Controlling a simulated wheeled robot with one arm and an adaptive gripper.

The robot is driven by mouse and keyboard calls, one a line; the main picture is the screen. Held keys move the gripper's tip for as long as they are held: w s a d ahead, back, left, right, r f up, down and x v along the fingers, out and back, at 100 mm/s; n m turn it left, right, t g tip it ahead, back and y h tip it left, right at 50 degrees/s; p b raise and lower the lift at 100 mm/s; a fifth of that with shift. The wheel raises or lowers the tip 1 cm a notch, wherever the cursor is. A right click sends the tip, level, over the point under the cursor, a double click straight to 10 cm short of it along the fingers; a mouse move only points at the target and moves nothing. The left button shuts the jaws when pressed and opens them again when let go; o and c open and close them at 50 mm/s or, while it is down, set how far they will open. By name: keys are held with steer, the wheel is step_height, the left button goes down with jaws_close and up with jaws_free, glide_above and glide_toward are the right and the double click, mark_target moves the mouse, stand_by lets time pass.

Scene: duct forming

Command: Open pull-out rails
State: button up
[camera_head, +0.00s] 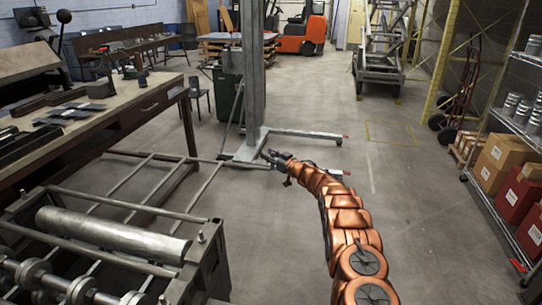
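A metal forming machine (200,262) with rollers and a thick cylinder stands at the lower left. Long thin metal rails (200,190) and crossing bars reach back from it, low over the floor, beside and partly under the workbench. A far crossbar (190,159) runs from under the bench to the right, close to my gripper. My gripper (274,158) is small and dark at the end of my copper-coloured arm, near that bar's right end. I cannot tell whether it touches the bar, nor whether its fingers are open or shut.
The workbench (150,92) with tools stands at the left. A grey post on a wheeled base (255,140) stands just beyond my gripper. A shelf with boxes (500,180) is on the right. The floor (400,160) between is mostly clear.

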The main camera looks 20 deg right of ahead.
steer(key=shift+o, duration=0.7)
steer(key=shift+d, duration=0.6)
steer(key=shift+s+d, duration=0.35)
steer(key=shift+s, duration=0.25)
steer(key=v, duration=1)
steer(key=shift+s, duration=0.4)
